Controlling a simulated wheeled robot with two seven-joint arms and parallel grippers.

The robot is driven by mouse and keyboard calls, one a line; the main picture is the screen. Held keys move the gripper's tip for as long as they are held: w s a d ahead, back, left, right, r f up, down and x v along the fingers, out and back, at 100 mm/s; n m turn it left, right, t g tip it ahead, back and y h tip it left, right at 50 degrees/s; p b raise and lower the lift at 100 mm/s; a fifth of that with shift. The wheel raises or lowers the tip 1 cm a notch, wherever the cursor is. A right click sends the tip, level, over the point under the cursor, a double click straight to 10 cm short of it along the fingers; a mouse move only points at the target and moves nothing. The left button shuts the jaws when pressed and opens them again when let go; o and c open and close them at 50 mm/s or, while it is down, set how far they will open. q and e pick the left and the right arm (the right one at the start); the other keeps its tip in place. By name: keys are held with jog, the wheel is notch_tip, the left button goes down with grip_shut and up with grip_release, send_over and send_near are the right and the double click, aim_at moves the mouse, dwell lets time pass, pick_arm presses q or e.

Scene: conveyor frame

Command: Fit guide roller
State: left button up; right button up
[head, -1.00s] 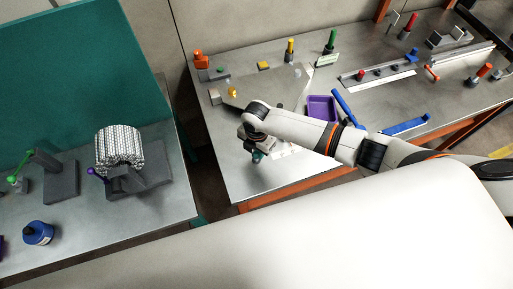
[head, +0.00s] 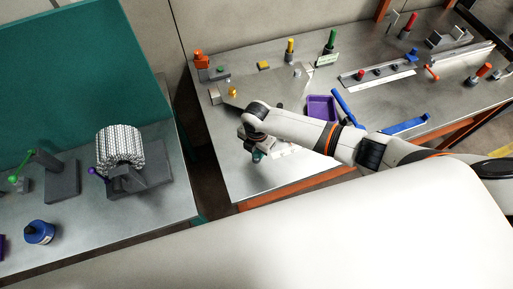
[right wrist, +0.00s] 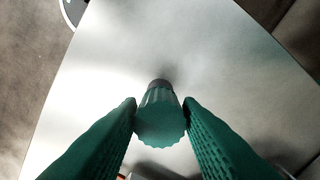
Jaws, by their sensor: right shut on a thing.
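My right gripper (head: 257,155) is low over the near left part of the right-hand metal table. In the right wrist view its green ridged fingers (right wrist: 160,112) are shut on a green fluted part (right wrist: 160,122). This part has a short dark stub (right wrist: 160,86) pointing away from the camera, towards the bare tabletop. I cannot tell whether the stub touches the table, or whether this part is the guide roller. My left gripper is not in view.
A purple tray (head: 321,108) and blue bars (head: 405,124) lie right of my right gripper. Small coloured fixtures and a long rail (head: 380,74) stand farther back. A gap separates the tables.

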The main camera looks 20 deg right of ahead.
jog(key=shift+f, duration=0.2)
jog(key=shift+f+b, duration=1.3)
jog(key=shift+f, duration=0.35)
jog(key=o, duration=1.1)
jog(key=shift+c, duration=0.2)
notch_tip(320, 180, up, 12)
jog(key=shift+b, duration=0.65)
